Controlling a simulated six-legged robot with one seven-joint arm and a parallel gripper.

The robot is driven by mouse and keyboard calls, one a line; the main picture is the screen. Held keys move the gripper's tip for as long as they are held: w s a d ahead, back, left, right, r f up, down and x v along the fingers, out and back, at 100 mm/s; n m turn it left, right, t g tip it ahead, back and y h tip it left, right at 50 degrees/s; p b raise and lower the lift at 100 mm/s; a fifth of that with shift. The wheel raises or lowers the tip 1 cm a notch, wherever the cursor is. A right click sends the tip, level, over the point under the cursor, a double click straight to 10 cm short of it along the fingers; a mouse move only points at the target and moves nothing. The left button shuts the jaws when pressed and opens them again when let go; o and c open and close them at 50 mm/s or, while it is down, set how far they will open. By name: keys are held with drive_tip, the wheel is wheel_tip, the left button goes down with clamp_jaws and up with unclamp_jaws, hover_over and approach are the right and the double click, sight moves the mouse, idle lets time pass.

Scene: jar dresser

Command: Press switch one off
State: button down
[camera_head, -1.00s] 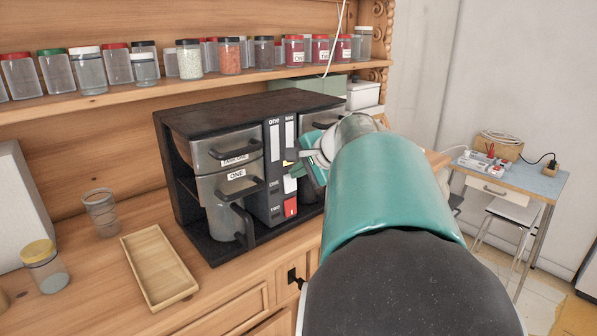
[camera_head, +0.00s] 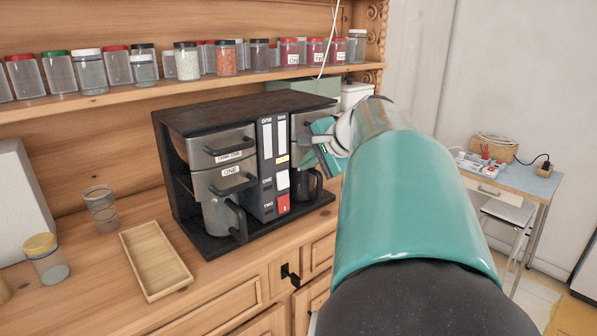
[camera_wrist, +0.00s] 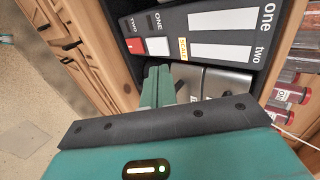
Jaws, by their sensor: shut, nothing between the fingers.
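The black coffee machine (camera_head: 215,113) stands on the wooden dresser, with a grey switch panel (camera_head: 267,158) between its two bays. The white switch (camera_head: 282,180) sits beside the label ONE; it also shows in the wrist view (camera_wrist: 157,46). Below it, the red switch (camera_head: 284,204) sits beside the label TWO, also in the wrist view (camera_wrist: 135,45). My gripper (camera_head: 326,167) is to the right of the panel, in front of the right bay, apart from both switches. Its teal fingers (camera_wrist: 157,85) are shut and empty. My arm hides part of the right bay.
A wooden tray (camera_head: 156,260), a stacked glass (camera_head: 100,209) and a yellow-lidded jar (camera_head: 45,258) stand left of the machine. A shelf (camera_head: 110,99) with several jars runs above. A small blue-topped table (camera_head: 518,183) stands at the right.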

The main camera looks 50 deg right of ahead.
drive_tip(key=s+r, duration=0.1)
drive_tip(key=r, duration=0.1)
drive_tip(key=s+r, duration=0.2)
drive_tip(key=shift+s+a+r, duration=0.15)
drive_tip(key=shift+s+r, duration=0.05)
drive_tip(key=shift+r, duration=0.05)
drive_tip(key=w+a+f+n+g+y, duration=0.15)
drive_tip(key=a+f+n, duration=0.25)
drive_tip(key=a, duration=0.7)
drive_tip(key=s+a+f+n+g, duration=0.1)
drive_tip(key=s+a+f+n, duration=0.3)
drive_tip(key=a+f+n, duration=0.3)
drive_tip(key=s+a+f+n+g, duration=0.2)
drive_tip(key=a+f+n, duration=0.6)
drive_tip(key=a, duration=0.8)
drive_tip(key=shift+s+a+f, duration=0.35)
drive_tip(key=shift+s+f, duration=0.55)
drive_tip(key=shift+s, duration=0.35)
drive_tip(key=shift+h, duration=0.25)
